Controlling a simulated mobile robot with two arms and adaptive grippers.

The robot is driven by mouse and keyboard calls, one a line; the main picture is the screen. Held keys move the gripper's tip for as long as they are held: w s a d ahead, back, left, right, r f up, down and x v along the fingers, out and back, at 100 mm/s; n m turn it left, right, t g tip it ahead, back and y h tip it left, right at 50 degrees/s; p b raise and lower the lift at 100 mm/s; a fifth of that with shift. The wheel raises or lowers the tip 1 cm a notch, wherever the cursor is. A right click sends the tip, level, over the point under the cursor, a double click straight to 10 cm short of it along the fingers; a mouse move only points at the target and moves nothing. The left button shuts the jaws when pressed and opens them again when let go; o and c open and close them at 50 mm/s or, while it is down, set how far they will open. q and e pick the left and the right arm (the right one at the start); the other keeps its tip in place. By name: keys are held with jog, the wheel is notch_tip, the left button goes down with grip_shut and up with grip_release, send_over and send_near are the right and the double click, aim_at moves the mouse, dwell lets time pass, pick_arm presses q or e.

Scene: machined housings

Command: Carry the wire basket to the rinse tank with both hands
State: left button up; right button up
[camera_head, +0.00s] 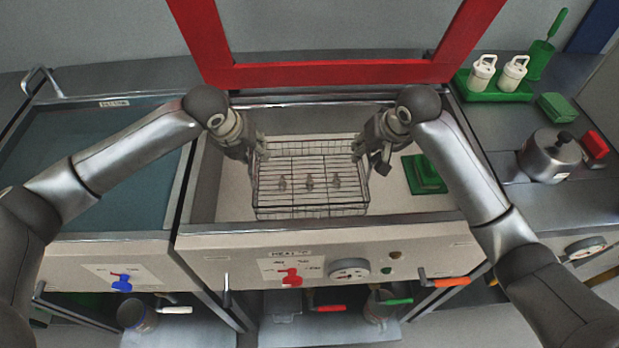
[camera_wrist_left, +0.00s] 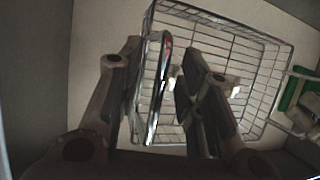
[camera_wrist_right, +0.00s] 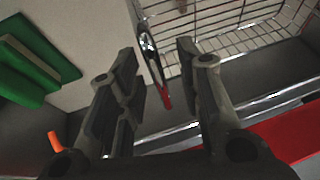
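The wire basket (camera_head: 310,211) stands in the middle basin with three small metal parts in it. A tank with blue-grey liquid (camera_head: 85,160), perhaps the rinse tank, is at the left; its label is too small to read. My left gripper (camera_head: 258,152) is at the basket's left side. In the left wrist view its open fingers (camera_wrist_left: 162,95) straddle the basket's shiny handle (camera_wrist_left: 159,88). My right gripper (camera_head: 376,160) is at the right side. In the right wrist view its fingers (camera_wrist_right: 160,80) are apart, with the right handle (camera_wrist_right: 151,58) showing between them; contact is unclear.
A red frame (camera_head: 330,73) stands behind the middle basin (camera_head: 205,190). A green block (camera_head: 425,175) lies right of the basket. A rim separates basin and left tank. The right counter holds a green tray with white canisters (camera_head: 482,72) and a metal pot (camera_head: 550,155).

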jog(key=shift+f, duration=0.1)
pick_arm(q)
grip_shut()
pick_arm(e)
grip_shut()
